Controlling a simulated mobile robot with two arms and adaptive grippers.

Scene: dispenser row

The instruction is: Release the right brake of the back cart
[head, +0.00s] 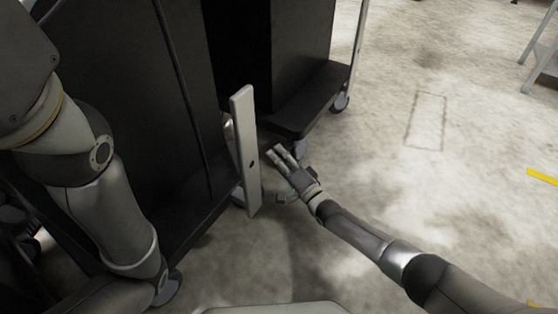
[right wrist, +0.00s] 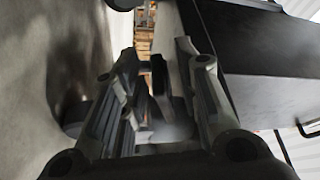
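The back cart (head: 302,45) is a tall black box on a dark base (head: 310,112) with casters. One caster (head: 299,149) sits under the base's near corner, and another (head: 340,102) is farther right. My right gripper (head: 278,154) is low by the near caster, its fingers pointing toward it. Its fingers are apart in the right wrist view (right wrist: 158,90). Dark and grey parts show between and beyond them, but I cannot tell whether they touch anything. The brake pedal itself is not clearly distinguishable. My left arm comes down at the left; its gripper is out of view.
A nearer black cart (head: 120,80) fills the left, with an upright pale grey post (head: 245,150) at its corner, close to my right gripper. A grey frame (head: 542,55) stands at the far right.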

